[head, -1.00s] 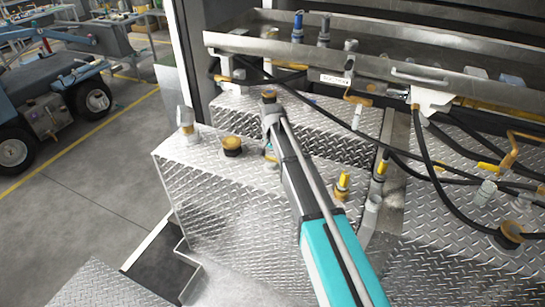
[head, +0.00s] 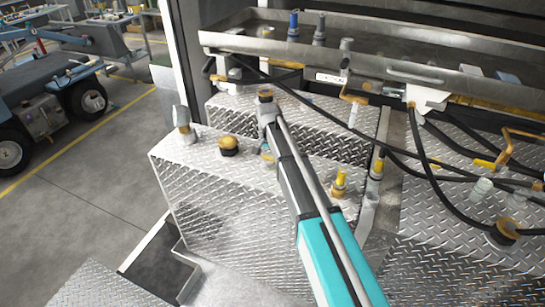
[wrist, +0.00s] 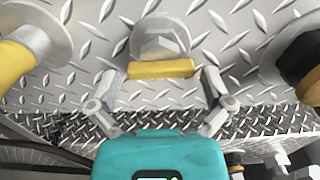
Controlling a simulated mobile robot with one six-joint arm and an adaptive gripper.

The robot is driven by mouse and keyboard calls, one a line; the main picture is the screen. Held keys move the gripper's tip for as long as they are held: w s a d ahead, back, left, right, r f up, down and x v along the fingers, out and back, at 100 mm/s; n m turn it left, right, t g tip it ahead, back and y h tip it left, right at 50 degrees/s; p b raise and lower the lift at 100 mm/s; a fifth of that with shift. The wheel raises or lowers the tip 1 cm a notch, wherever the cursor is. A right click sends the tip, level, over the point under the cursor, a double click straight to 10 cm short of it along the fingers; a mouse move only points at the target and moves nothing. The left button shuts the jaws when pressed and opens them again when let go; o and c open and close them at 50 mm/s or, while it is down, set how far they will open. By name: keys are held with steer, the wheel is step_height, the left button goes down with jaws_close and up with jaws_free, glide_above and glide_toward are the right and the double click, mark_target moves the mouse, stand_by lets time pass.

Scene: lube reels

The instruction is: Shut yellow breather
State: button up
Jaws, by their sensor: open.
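The yellow breather is seen in the wrist view as a round grey body with a flat yellow handle (wrist: 161,69). It stands on the silver tread plate, and the handle lies crosswise in the picture. My gripper (wrist: 160,82) is open, with one grey finger to each side of the handle. A gap shows at both ends, so the fingers do not seem to grip it.
A yellow-topped fitting (wrist: 14,62) stands left of the breather in the wrist view, and a black and gold cap (wrist: 303,62) stands right. The cap also shows in the head view (head: 229,146). Black hoses (head: 430,170) and yellow-handled valves (head: 339,182) lie to the right.

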steer(key=shift+n, duration=0.5)
